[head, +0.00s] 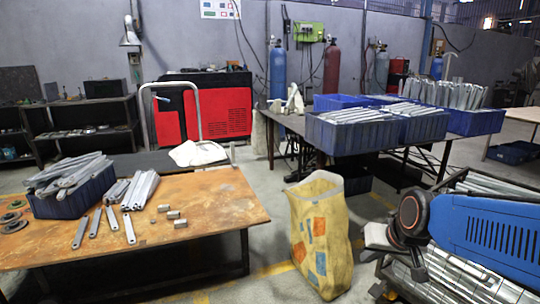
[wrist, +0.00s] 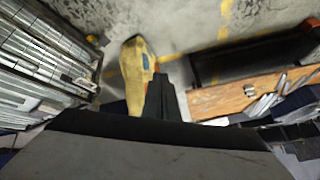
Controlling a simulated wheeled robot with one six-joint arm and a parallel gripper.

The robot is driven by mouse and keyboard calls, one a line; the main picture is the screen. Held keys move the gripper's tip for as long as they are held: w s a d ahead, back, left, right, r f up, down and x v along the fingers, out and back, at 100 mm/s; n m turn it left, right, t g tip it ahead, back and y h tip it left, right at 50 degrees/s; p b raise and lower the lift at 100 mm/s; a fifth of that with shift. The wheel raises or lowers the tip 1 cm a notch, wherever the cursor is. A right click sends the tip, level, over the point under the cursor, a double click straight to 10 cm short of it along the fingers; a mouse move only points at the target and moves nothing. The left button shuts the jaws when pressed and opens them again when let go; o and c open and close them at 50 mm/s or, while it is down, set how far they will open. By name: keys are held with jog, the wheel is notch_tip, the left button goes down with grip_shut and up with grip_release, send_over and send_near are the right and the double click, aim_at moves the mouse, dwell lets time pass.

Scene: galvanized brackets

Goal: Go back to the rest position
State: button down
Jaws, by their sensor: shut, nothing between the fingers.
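My gripper (wrist: 160,82) shows in the wrist view as dark fingers, closed together and empty, pointing up the picture past a broad black and grey part in the foreground. A yellow bag with orange and blue patches (wrist: 135,70) appears close beside the fingertips, to their left in the picture; I cannot tell the gap in depth. In the head view the bag (head: 318,240) stands upright on the floor. I cannot make out my gripper in the head view.
A rusty-topped table (head: 210,205) with a blue bin (head: 70,205) and loose brackets stands left. A dark table (head: 290,123) with blue bins of brackets stands behind the bag. A large container of metal bars (wrist: 45,60) is on the other side. Floor shows between them.

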jog(key=s+d, duration=0.1)
jog(key=s, duration=0.7)
jog(key=s+d+n+g+h, duration=0.1)
jog(key=s+d, duration=0.1)
jog(key=s, duration=0.6)
jog(key=shift+s+d+f+g, duration=0.15)
jog(key=shift+s+d+g, duration=0.1)
jog(key=shift+s+g, duration=0.1)
